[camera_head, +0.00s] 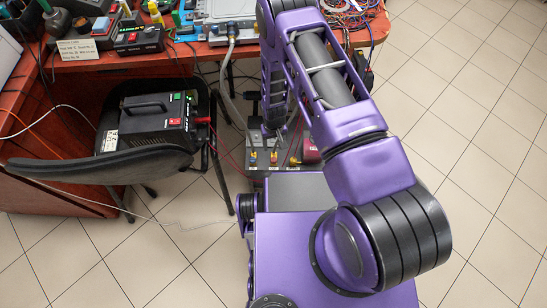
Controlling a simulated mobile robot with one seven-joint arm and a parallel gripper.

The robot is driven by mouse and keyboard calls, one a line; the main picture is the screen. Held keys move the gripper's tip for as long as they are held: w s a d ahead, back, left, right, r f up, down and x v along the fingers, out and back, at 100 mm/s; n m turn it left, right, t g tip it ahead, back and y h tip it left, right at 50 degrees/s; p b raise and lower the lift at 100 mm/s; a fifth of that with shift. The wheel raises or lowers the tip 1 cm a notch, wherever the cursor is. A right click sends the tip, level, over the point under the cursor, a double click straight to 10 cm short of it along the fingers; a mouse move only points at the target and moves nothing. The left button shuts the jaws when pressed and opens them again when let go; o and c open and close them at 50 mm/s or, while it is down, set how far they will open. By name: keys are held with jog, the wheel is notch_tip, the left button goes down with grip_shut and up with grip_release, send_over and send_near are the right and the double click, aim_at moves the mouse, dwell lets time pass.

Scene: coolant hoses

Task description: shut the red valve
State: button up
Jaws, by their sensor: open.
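A grey block with several small brass fittings (274,157) sits low in front of the bench, just beyond my purple base. A red part (311,150) shows at its right end, partly hidden by my arm. I cannot tell for sure that it is the red valve, nor how its handle is turned. My gripper (272,132) hangs down above the block, near the middle fittings and to the left of the red part. It is small and dark in this view. It is open, and I see nothing held in it.
A wooden bench (150,66) with tools and instruments stands at the back. A dark chair (95,167) carrying a black power unit (150,118) stands at left. Grey hoses and red cables run down near the block. The tiled floor (470,130) at right is clear.

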aim_at(274, 159)
notch_tip(274, 159, down, 12)
jog(key=shift+r+b, duration=0.2)
jog(key=shift+b, duration=0.85)
jog(key=shift+c, duration=0.3)
grip_shut()
